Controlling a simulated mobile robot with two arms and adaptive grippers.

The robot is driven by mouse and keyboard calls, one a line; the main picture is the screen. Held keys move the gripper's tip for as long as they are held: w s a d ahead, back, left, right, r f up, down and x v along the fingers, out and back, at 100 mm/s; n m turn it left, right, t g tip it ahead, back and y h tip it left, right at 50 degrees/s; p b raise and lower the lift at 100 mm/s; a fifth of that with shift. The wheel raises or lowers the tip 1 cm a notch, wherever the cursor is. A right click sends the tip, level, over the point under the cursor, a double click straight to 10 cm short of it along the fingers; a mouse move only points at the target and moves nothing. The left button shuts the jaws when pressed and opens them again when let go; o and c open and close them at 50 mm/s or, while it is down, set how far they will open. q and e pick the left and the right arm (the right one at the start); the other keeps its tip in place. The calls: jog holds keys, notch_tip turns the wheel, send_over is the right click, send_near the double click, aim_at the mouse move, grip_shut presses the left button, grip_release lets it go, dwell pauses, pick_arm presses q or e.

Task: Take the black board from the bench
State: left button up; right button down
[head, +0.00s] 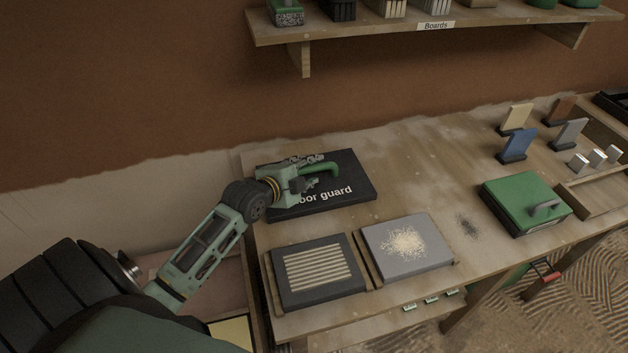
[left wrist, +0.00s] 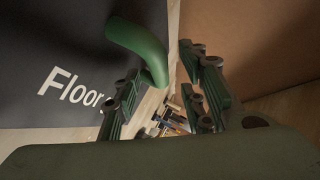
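A flat black board (head: 352,180) lettered "Floor guard" lies at the back left of the bench (head: 400,190), with a green handle (head: 322,168) on top. Part of its lettering is hidden behind my wrist. My left gripper (head: 312,172) is over the board, close to the handle. In the left wrist view the fingers (left wrist: 165,78) are apart, and the curved green handle (left wrist: 140,45) reaches toward the gap between them. I cannot tell whether they touch it. The black board (left wrist: 50,60) fills the left of that view. My right gripper is not in view.
In front lie a dark-framed ribbed panel (head: 318,272) and a grey board with pale grit (head: 407,247). A green case (head: 525,205) and small upright samples (head: 517,145) stand at right. A shelf marked "Boards" (head: 436,26) overhangs the back.

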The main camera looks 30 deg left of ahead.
pick_arm(q)
jog(key=shift+x, duration=1.05)
jog(key=shift+s, duration=0.1)
grip_shut()
